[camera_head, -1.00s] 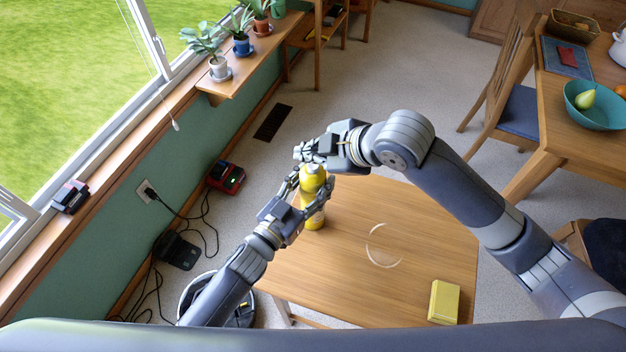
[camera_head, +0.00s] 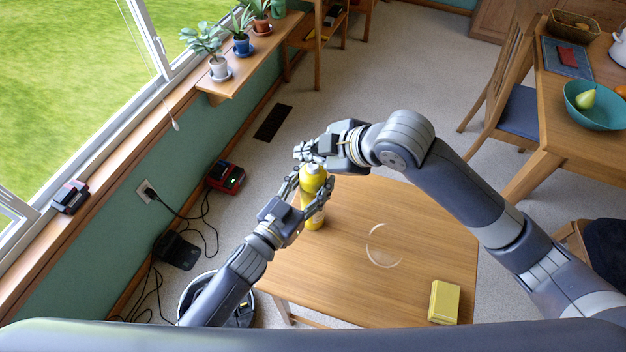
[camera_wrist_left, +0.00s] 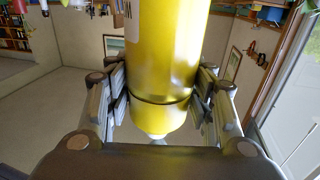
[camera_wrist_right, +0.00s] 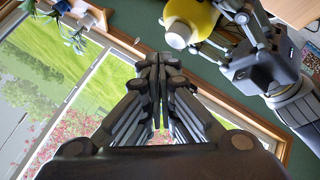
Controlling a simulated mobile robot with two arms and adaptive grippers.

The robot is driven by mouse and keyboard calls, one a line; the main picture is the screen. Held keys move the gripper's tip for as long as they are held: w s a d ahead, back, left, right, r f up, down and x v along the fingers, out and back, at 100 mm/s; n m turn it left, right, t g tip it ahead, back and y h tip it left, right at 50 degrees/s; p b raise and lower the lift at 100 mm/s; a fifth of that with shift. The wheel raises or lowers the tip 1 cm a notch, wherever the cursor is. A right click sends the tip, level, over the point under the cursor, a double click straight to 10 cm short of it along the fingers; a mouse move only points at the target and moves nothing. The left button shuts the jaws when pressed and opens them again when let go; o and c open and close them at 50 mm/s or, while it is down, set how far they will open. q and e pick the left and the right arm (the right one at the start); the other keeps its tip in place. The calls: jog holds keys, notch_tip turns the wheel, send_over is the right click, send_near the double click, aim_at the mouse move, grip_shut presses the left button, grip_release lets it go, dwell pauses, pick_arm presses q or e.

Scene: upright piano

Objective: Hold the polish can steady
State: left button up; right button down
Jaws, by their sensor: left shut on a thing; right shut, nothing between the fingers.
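My right gripper (camera_head: 304,152) is shut and empty, just beyond the can's top. In the right wrist view its closed fingers (camera_wrist_right: 155,65) are apart from the can (camera_wrist_right: 197,14) and its white top (camera_wrist_right: 178,36).
The wooden table (camera_head: 430,215) has free room in the middle. A clear ring-shaped thing (camera_head: 383,245) and a yellow block (camera_head: 444,302) are on it. A teal wall with a window sill (camera_head: 120,175) runs along the left. A chair (camera_head: 512,100) stands at the right back.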

jog(key=shift+f, duration=0.45)
jog(key=shift+f, duration=0.5)
dwell(0.6)
jog(key=shift+r, duration=0.95)
notch_tip(320, 180, up, 6)
dwell(0.4)
dwell(1.7)
send_over(311, 169)
jog(key=shift+f, duration=3)
